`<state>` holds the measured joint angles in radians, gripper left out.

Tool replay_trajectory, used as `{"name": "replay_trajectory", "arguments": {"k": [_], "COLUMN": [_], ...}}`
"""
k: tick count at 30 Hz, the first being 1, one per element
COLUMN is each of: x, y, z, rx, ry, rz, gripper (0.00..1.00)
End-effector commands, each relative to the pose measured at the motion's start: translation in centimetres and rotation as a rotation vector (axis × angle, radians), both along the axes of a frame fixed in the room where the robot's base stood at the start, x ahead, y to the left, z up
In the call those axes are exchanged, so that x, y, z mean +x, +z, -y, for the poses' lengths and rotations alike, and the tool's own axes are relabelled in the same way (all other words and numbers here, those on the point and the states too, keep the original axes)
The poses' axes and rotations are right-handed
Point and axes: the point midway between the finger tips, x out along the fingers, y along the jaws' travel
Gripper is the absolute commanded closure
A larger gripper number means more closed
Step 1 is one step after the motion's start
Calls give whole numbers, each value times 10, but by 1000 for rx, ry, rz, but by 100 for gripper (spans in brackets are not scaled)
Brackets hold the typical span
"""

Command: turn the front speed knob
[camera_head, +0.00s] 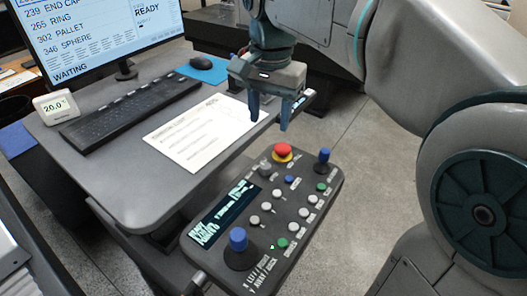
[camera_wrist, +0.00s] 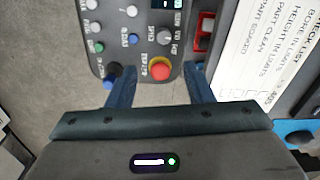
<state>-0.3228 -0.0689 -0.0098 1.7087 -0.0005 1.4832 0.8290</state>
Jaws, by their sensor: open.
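The control panel (camera_head: 225,262) is a dark slanted box with buttons, joysticks and a lit display. A grey round knob (camera_head: 265,169) sits beside the red emergency stop on its far part. In the wrist view the same knob (camera_wrist: 163,37) has small lettering beside it that looks like "SPEED". My gripper (camera_head: 269,122) is open and empty, above the panel's far end and apart from it. In the wrist view my gripper (camera_wrist: 155,85) has its two fingers spread, with the red stop button between and beyond their tips and the knob farther off.
The red emergency stop (camera_head: 282,151) stands close to the knob. A blue-topped joystick (camera_head: 323,157) is at the far right corner and another (camera_head: 238,240) at the near side. A desk (camera_head: 100,182) with keyboard (camera_head: 130,113), paper sheet (camera_head: 205,135) and monitor adjoins. Floor at right is free.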

Motion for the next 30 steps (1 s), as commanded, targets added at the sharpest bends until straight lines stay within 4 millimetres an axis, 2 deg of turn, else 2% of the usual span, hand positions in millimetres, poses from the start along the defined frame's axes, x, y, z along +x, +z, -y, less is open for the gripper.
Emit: {"name": "replay_trajectory", "arguments": {"k": [4,8,21,25,30], "x": [6,6,5,5,5], "y": [1,-11,-98,-118,-132], "z": [-8,-8,-7,-7,-7], "rx": [-6,-7,-8,-8,-6], "ry": [-34,-40,-38,-38,-37], "rz": [-19,-23,-22,-22,-19], "gripper": [53,53,53,53,53]}}
